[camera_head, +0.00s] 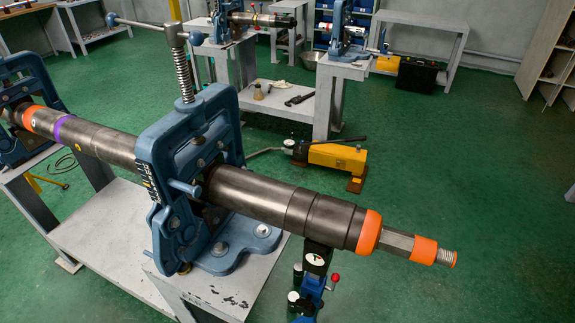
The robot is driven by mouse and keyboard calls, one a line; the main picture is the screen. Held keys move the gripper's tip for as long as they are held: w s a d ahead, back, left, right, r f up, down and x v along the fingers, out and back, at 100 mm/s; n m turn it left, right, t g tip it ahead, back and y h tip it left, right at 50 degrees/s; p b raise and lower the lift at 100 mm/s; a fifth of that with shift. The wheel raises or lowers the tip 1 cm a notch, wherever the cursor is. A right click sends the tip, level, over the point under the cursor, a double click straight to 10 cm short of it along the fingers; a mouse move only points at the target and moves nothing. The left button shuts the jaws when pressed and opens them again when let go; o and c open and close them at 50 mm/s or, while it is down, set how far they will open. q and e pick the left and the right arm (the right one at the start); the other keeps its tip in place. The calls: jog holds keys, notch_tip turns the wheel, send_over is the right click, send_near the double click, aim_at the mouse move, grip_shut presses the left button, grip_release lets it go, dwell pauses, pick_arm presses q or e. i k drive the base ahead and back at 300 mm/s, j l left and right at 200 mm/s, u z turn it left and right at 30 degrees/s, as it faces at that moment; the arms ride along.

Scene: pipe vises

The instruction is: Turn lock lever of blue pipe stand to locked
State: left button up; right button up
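A small blue pipe stand (311,285) is at the bottom centre, below the right part of a long dark steel pipe (272,203). Its black head (317,256) is right under the pipe; I cannot tell whether they touch. A short lever with a red knob (335,278) sticks out at the stand's right side and looks like the lock lever. Its lock state is not readable from here. White-ended knobs (294,297) show on the stand's left side. The stand's lower part is cut off by the picture edge. Neither of my grippers is in view.
A large blue vise (185,165) on a grey bench (110,235) grips the pipe, left of the stand. The pipe's orange-banded end (424,250) juts out to the right. A yellow pump (338,157) sits on the floor behind. The green floor (490,200) at right is clear.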

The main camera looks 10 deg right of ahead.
aim_at(335, 278)
jog(key=z, duration=0.8)
